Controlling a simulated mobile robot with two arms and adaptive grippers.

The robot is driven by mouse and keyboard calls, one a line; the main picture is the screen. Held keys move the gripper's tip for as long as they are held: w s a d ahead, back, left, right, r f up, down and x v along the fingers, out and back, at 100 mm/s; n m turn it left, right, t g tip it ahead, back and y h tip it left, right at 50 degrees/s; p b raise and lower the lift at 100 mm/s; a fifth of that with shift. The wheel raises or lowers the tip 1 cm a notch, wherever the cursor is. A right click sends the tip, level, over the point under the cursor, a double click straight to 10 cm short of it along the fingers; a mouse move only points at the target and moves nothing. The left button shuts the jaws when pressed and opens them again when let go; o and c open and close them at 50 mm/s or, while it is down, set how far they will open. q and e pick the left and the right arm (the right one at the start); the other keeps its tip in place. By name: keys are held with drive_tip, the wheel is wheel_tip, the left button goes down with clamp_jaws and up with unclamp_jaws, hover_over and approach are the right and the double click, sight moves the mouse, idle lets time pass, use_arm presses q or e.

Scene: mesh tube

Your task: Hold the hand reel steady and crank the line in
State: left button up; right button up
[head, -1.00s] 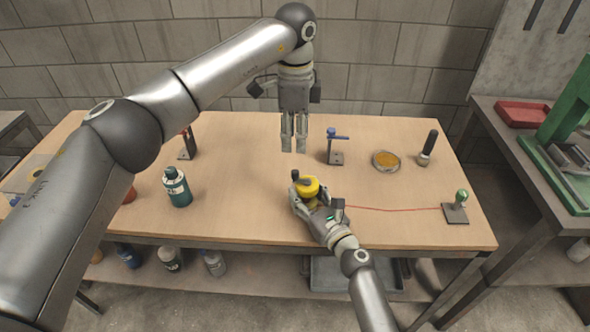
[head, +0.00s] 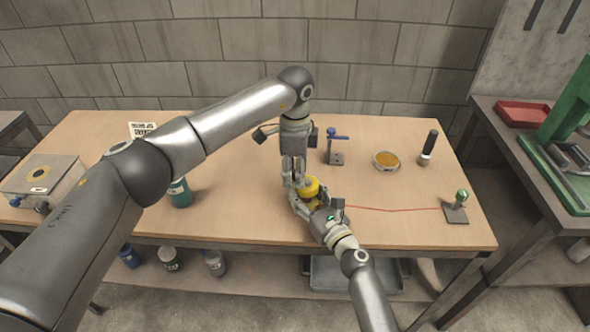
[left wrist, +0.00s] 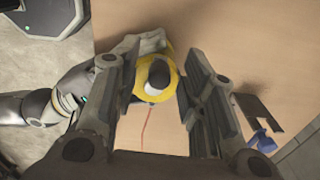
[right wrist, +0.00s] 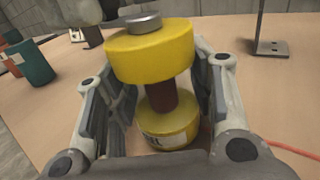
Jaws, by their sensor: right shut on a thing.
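The yellow hand reel (head: 311,187) stands upright near the table's front edge. In the right wrist view it shows two yellow flanges (right wrist: 150,52) and a brown core (right wrist: 172,98). My right gripper (head: 306,203) is shut on the reel from the front, its fingers on both sides of the core. A red line (head: 385,209) runs right from the reel to a small stand with a green knob (head: 461,197). My left gripper (head: 293,184) points down over the reel. Its open fingers (left wrist: 161,72) flank the dark knob (left wrist: 158,73) on the reel's top; contact cannot be told.
Behind are a blue-topped bracket (head: 336,148), a dish of orange stuff (head: 386,161) and a dark-handled tool (head: 428,148). A teal bottle (head: 180,193) and a metal box (head: 44,180) stand left. The table's right front is clear apart from the line and stand.

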use_arm(q)
clamp_jaws()
